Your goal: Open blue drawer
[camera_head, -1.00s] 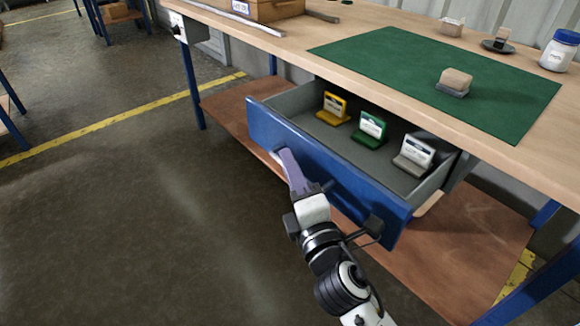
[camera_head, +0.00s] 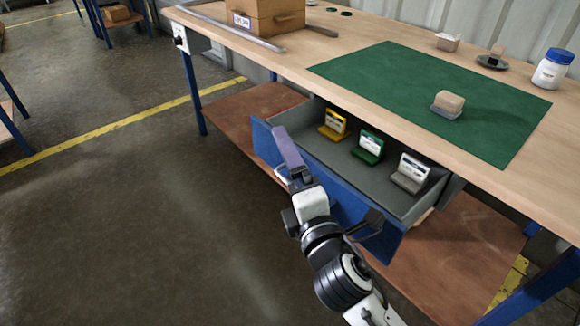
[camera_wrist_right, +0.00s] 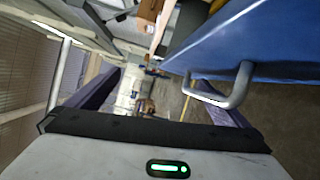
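The blue drawer (camera_head: 345,200) stands pulled out from under the workbench, its grey inside showing. In it sit a yellow cartridge (camera_head: 333,125), a green cartridge (camera_head: 369,147) and a white-and-grey cartridge (camera_head: 411,172). My right gripper (camera_head: 281,140) is in front of the drawer front's left part, fingertips reaching its top edge. In the right wrist view its fingers are apart with nothing between them. The drawer's grey bar handle (camera_wrist_right: 237,88) overlaps the right-hand finger there; I cannot tell whether they touch. My left gripper is not in view.
The wooden workbench top (camera_head: 370,25) carries a green mat (camera_head: 410,85) with a small block (camera_head: 447,104), a wooden box (camera_head: 275,12) and a white jar (camera_head: 552,70). A lower shelf (camera_head: 450,255) lies beneath. Open floor lies to the left.

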